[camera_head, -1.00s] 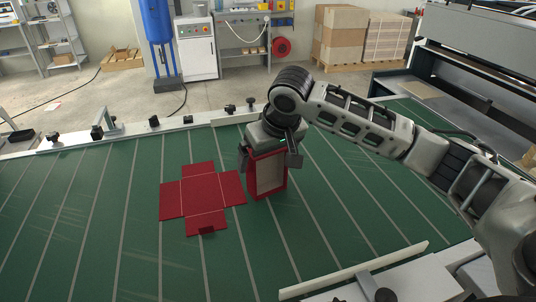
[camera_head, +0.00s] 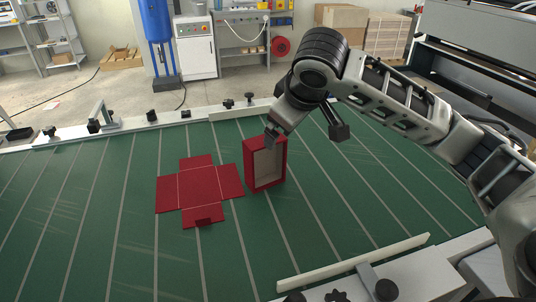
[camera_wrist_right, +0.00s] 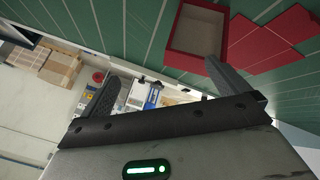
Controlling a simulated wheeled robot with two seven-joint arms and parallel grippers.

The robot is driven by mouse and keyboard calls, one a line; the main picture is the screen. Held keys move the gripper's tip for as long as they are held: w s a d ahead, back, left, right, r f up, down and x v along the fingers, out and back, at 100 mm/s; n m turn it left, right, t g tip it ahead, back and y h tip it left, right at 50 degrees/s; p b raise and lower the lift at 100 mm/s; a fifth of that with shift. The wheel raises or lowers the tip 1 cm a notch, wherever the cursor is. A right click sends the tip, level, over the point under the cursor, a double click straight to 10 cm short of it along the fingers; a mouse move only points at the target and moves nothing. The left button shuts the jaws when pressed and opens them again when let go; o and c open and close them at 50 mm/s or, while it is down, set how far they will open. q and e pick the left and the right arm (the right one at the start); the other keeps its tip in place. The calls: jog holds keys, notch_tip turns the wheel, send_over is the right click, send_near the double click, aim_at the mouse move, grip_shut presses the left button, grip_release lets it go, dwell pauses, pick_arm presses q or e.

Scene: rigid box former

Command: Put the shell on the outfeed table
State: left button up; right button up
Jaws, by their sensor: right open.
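The shell (camera_head: 282,166), a red open box with a pale inside, stands on its edge on the green striped surface (camera_head: 340,205), its open side facing the head camera. It also shows at the top of the right wrist view (camera_wrist_right: 196,30). My right gripper (camera_head: 304,132) is open and empty, above and to the right of the shell. One finger lies close to the shell's top edge in the head view; I cannot tell whether it touches. In the wrist view the fingers are spread with nothing between them. My left gripper is not in view.
A flat red cross-shaped blank (camera_head: 199,188) lies just left of the shell. A pale rail (camera_head: 355,264) runs along the near edge, and a white rail with black knobs (camera_head: 175,120) along the far edge. The green surface left of the blank is clear.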

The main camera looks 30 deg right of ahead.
jog(key=d+f+n+t+h+b, duration=0.2)
jog(key=d+f+n+t, duration=0.15)
jog(key=n, duration=0.35)
jog(key=n+t+y+b, duration=0.45)
jog(key=n+t, duration=0.35)
jog(key=n, duration=1.6)
send_near(261, 138)
jog(key=d, duration=0.1)
jog(key=shift+n, duration=0.5)
jog(key=w, duration=0.2)
jog(key=w+b, duration=0.1)
jog(key=w, duration=0.4)
jog(key=shift+a+f+b, duration=0.1)
jog(key=shift+a+b, duration=0.2)
jog(key=shift+a, duration=0.05)
jog(key=shift+w, duration=0.4)
jog(key=shift+w+f, duration=0.1)
jog(key=shift+w, duration=0.05)
jog(key=c, duration=1.3)
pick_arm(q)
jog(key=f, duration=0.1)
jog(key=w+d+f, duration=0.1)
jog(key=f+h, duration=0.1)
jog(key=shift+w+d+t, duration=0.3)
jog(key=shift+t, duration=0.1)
pick_arm(e)
jog(key=shift+c, duration=0.4)
